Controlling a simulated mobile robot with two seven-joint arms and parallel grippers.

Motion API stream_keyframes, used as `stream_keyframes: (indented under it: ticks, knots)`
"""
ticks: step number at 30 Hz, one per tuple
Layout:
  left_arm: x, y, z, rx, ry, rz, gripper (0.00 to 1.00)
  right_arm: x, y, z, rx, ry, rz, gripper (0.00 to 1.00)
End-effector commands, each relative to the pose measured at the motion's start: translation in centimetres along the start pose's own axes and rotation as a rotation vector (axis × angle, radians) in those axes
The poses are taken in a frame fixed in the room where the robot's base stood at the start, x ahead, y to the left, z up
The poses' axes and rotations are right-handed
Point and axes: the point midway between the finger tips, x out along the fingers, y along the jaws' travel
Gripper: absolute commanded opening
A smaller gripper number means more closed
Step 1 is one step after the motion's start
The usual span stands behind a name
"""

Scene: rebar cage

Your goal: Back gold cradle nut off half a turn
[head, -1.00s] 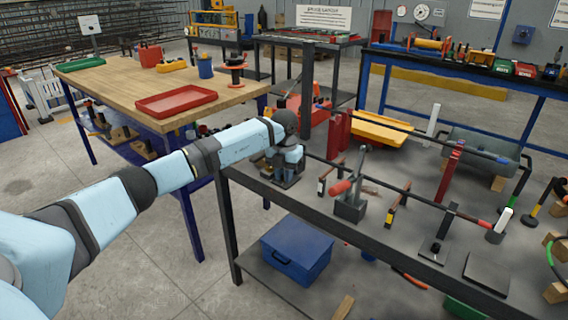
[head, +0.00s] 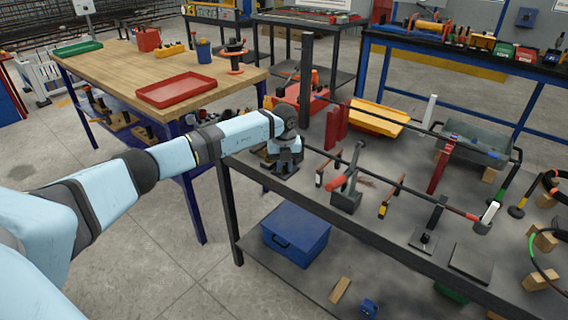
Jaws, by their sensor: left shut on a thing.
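My left arm reaches in from the left to the near left corner of the dark workbench (head: 335,229). My left gripper (head: 285,166) is down at the bench top, at the left end of a long dark rod. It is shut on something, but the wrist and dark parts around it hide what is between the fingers. I cannot make out the gold cradle nut. Right of the gripper, a small post with a white and red tip (head: 320,180) and a yellow-marked post (head: 382,210) stand along the rod. My right gripper is not in view.
A blue box (head: 296,237) sits on the lower shelf. A wooden table (head: 130,72) with a red tray stands behind my arm.

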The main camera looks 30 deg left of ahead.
Motion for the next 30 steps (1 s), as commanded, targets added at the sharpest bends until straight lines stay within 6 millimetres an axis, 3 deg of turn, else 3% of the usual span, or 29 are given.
stream_keyframes:
  ticks: [10, 11, 13, 14, 23, 30]
  knots:
    - [0.0, 0.0, 0.0, -0.001, -0.001, 0.000, 0.00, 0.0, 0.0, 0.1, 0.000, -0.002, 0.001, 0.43]
    - [0.0, 0.0, 0.0, -0.001, -0.001, 0.000, 0.26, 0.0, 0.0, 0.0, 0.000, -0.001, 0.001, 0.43]
    - [0.0, 0.0, 0.0, -0.001, -0.001, 0.000, 0.42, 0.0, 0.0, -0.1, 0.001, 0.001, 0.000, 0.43]
    - [0.0, 0.0, 0.0, -0.001, -0.001, 0.000, 0.45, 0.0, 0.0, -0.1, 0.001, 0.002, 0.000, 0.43]
    - [-0.3, 0.0, 0.0, -0.001, -0.001, 0.000, 0.45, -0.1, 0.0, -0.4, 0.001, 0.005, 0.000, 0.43]
    - [-3.9, 0.0, 0.1, -0.001, -0.003, -0.002, 0.45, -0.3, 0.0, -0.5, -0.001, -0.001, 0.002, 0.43]
